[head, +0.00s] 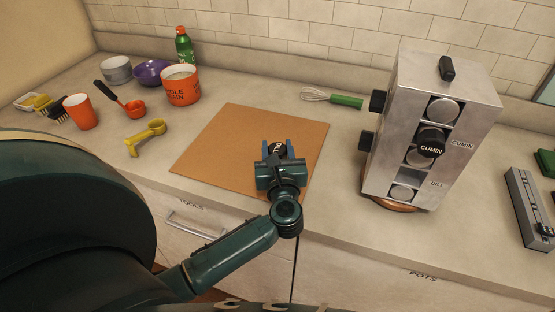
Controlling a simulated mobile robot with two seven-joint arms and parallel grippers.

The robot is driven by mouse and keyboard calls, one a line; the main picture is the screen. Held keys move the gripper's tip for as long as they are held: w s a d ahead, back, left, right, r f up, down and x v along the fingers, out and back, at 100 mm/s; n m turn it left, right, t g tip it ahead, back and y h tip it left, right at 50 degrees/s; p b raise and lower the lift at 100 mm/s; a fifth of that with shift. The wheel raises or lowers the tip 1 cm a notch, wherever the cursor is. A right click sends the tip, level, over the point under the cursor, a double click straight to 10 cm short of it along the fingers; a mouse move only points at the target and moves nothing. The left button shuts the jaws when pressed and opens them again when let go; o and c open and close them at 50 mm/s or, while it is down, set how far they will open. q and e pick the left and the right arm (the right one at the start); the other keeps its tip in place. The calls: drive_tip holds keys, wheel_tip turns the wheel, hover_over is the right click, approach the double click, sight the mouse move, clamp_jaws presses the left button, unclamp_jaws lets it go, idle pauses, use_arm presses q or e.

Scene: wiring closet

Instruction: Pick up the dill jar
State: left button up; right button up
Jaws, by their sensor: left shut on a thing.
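The dill jar (279,147) shows as a dark round top with white letters, partly hidden between my fingers. My left gripper (278,152) is shut on it, over the brown board (228,140), near the board's right side. I cannot tell whether the jar touches the board. The metal spice rack (410,82) stands to the right, with printed CUMIN and DILL labels on its face. The cumin jar (430,147) sticks out of the rack with its black lid towards me. My right gripper is not in view.
A whisk (345,101) lies behind the board. An orange canister (181,87), purple bowl (153,72), green bottle (184,46), orange cup (80,112) and yellow tool (146,137) stand or lie at left. A grey metal object (528,205) is at far right. Most of the board is clear.

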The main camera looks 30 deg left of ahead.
use_arm(q)
drive_tip(key=c, duration=0.3)
drive_tip(key=shift+r, duration=0.1)
